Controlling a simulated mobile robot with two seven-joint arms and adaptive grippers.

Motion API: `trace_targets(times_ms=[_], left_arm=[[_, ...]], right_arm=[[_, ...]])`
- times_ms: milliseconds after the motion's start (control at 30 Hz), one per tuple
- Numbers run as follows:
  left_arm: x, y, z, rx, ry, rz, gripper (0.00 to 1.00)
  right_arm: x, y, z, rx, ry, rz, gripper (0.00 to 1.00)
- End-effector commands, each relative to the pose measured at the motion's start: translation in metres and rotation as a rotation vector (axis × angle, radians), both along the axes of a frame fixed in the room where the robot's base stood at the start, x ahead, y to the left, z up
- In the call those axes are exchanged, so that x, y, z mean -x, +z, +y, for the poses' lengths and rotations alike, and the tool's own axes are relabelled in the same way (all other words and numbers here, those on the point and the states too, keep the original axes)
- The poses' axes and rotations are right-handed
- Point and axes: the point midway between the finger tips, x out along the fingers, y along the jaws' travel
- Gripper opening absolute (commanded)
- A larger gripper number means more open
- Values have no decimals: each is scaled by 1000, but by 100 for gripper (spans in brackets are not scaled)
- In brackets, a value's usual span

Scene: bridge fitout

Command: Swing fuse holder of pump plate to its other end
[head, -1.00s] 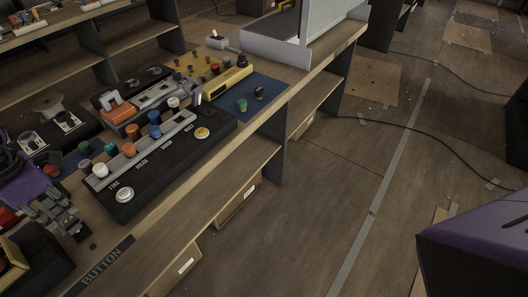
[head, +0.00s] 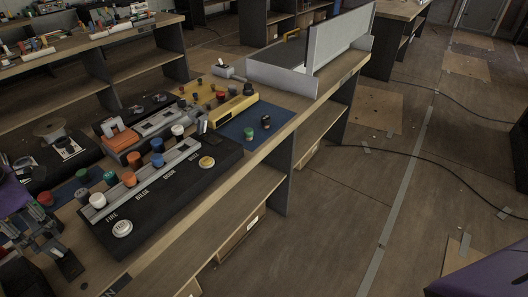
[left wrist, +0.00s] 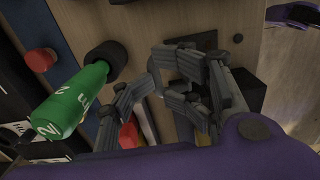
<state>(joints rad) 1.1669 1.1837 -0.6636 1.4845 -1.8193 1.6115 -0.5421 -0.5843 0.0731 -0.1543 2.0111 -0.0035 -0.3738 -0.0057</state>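My left gripper (head: 58,240) is at the lower left of the head view, beside the bench edge. Its fingers are apart and nothing shows between them; in the left wrist view the fingers (left wrist: 158,82) point over the wood bench top. A green cylinder (left wrist: 75,100) with a black end lies left of the fingers there. No plate in the head view can be read as the pump plate. An orange bracket (head: 120,138) sits on a dark plate with a grey block. I cannot tell whether it is the fuse holder. My right gripper is not in view.
A black panel (head: 160,205) with coloured knobs and labels, including FIRE, lies along the bench's front. A yellow block (head: 233,108) and a blue mat (head: 257,122) lie beyond it. A grey-walled box (head: 340,48) stands farther back. The floor (head: 330,220) at right is mostly clear, with cables.

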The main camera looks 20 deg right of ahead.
Motion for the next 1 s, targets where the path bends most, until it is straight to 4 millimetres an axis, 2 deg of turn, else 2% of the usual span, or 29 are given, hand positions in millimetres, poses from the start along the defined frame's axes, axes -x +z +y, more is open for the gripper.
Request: trace_targets(times_ms=[33,767,1000], left_arm=[[4,-9,-1,1,-2,15,28],[2,-2,1,-4,0,6,28],[-10,1,8,-4,1,3,28]], right_arm=[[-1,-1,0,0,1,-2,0],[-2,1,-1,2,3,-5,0],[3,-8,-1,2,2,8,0]])
